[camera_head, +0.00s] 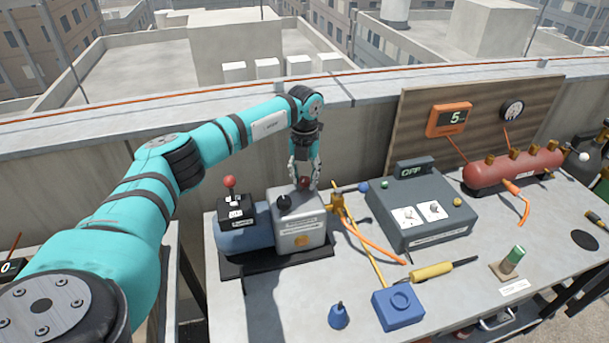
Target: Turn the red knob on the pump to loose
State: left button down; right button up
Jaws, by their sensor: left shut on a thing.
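The pump (298,236) stands on a black base at the left of the grey bench, with a light grey housing and a blue-grey motor (245,240). The red knob (304,183) is on top of the housing at its back right. A black knob (284,202) sits left of it. A red ball-topped lever (230,183) rises from the black switch box (236,208). My left gripper (304,180) points down from above and is shut on the red knob; its fingers partly hide the knob. My right gripper is not in view.
Yellow and orange hoses (372,243) run right of the pump. A grey control box reading OFF (420,205), a yellow-handled tool (432,270), a blue block (398,308) and a red manifold (512,170) occupy the bench. Its front left is clear.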

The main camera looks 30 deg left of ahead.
aim_at(305, 178)
pick_arm(q)
jog(key=n, duration=0.4)
jog(key=shift+w+r+n+p, duration=0.1)
jog(key=shift+r+n+p, duration=0.05)
jog(key=shift+n+p, duration=0.6)
jog(key=shift+n, duration=1.35)
jog(key=c, duration=1)
grip_release()
notch_tip(305, 178, up, 12)
jog(key=shift+f, duration=0.1)
